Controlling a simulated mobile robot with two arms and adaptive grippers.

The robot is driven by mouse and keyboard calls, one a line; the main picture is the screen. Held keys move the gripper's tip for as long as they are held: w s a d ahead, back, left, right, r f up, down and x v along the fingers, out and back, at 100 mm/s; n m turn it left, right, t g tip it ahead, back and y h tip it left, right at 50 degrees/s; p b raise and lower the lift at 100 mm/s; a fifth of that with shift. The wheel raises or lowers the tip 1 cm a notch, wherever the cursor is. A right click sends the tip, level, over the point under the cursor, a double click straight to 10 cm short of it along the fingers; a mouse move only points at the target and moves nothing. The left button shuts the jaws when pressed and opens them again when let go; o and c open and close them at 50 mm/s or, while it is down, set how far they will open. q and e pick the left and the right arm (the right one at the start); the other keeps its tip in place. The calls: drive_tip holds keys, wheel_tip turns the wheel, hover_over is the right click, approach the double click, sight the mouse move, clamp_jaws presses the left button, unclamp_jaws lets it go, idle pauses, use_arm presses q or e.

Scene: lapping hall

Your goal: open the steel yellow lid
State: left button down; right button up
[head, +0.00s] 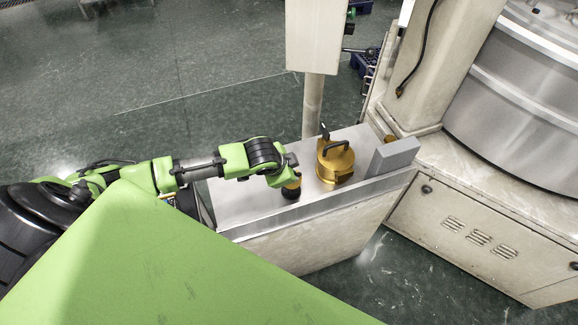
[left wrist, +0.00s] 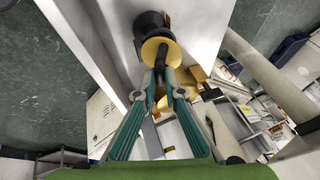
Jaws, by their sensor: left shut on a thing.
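A small yellow lid (left wrist: 152,48) with a dark handle shows in the left wrist view, close to a black round container (left wrist: 147,22). In the head view, a yellow part of the lid (head: 292,184) shows just over the black container (head: 291,193), on the steel bench top. I cannot tell whether the lid still touches the container. My left gripper (left wrist: 163,75) is shut on the lid's dark handle; in the head view the left gripper (head: 288,172) hides part of the lid. My right gripper is not in view.
A larger yellow canister (head: 336,163) with a dark handle stands to the right on the bench (head: 240,200). A grey block (head: 395,156) is beyond it, at the bench's right end. A pale post (head: 313,105) rises behind the bench. The bench's left part is bare.

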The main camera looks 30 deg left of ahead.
use_arm(q)
drive_tip(key=s+d+f+m+t+y+b, duration=0.2)
drive_tip(key=t+y+b, duration=0.5)
drive_tip(key=b, duration=0.4)
drive_tip(key=shift+s+d+f+m+t, duration=0.3)
drive_tip(key=shift+s+d+f+t, duration=0.25)
drive_tip(key=shift+s+d, duration=0.95)
drive_tip(key=shift+w+d+r, duration=0.1)
drive_tip(key=shift+w, duration=0.05)
drive_tip(key=c, duration=2.1)
unclamp_jaws()
drive_tip(key=shift+c, duration=0.2)
drive_tip(key=v, duration=1.2)
